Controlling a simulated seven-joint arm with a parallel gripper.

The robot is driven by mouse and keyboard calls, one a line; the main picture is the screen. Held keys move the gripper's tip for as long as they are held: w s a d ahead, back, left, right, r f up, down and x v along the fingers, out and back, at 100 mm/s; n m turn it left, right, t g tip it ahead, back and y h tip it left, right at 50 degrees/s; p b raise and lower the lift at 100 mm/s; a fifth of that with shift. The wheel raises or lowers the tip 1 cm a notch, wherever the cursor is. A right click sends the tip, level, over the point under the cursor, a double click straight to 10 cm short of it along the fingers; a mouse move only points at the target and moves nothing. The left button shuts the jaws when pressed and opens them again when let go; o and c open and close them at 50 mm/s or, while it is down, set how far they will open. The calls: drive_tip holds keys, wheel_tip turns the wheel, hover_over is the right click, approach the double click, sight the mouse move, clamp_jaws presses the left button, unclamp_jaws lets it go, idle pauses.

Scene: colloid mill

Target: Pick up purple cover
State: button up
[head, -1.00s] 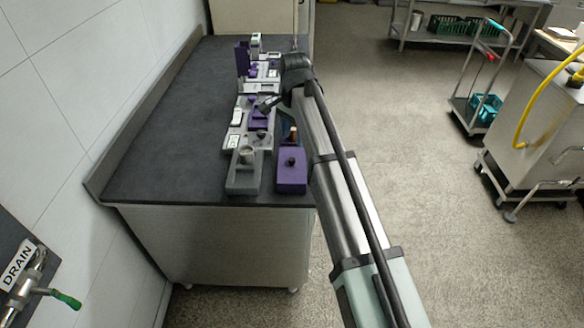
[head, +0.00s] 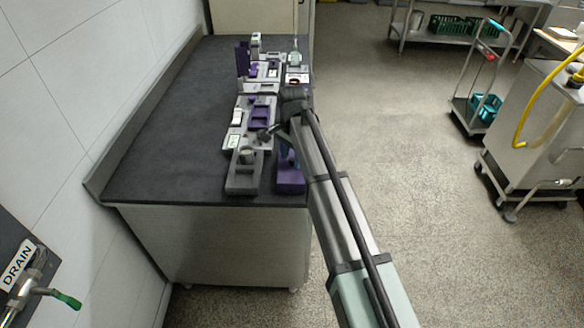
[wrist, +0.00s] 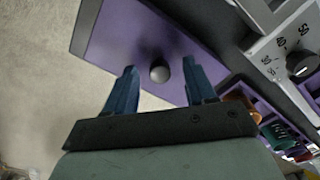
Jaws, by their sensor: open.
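The purple cover (wrist: 122,42) is a flat purple plate with a round dark knob (wrist: 159,71) standing up from it. In the wrist view it fills the upper middle. In the head view the cover (head: 290,184) lies at the near right corner of the dark bench, partly hidden by my gripper. My gripper (wrist: 160,74) is open, with one blue finger on each side of the knob as seen in the wrist view. The knob shows free between the fingers; I cannot tell how far above the cover the fingertips are.
A grey block with a cup (head: 245,172) stands just left of the cover. A panel with a dial (wrist: 301,63) and several coloured items are at the right in the wrist view. The left of the bench (head: 165,130) is clear; its right edge drops to the floor.

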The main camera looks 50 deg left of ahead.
clamp_jaws()
idle(0.5)
